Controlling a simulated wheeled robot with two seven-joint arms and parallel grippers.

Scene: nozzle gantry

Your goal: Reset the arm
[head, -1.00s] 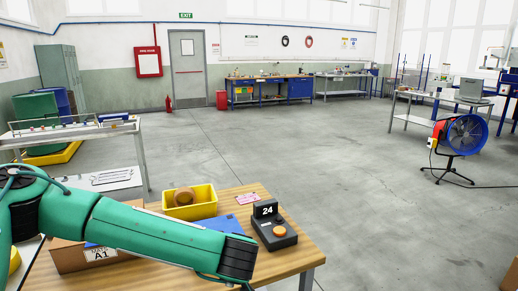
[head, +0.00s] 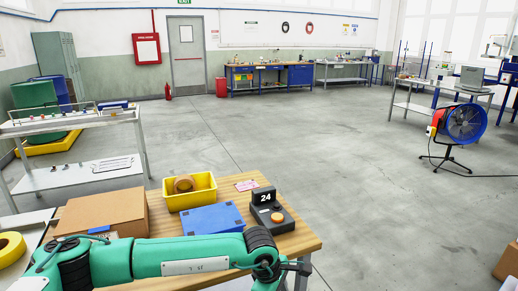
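My green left arm (head: 190,256) comes in from the lower left and lies across the bottom of the head view, in front of the table's contents. It bends at a dark ringed joint (head: 261,244) near the table's front right corner. A small dark part (head: 298,267) sticks out to the right of that joint; it may belong to my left gripper, but I cannot tell whether it is open or shut. Nothing is seen held. My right arm and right gripper are not in view.
The wooden table (head: 308,241) holds a cardboard box (head: 103,212), a yellow bin (head: 188,198) with a brown ring (head: 183,184), a blue flat case (head: 212,218) and a dark device (head: 272,214) reading 24. A blue fan (head: 466,124) stands right. Grey floor (head: 350,170) beyond the table is clear.

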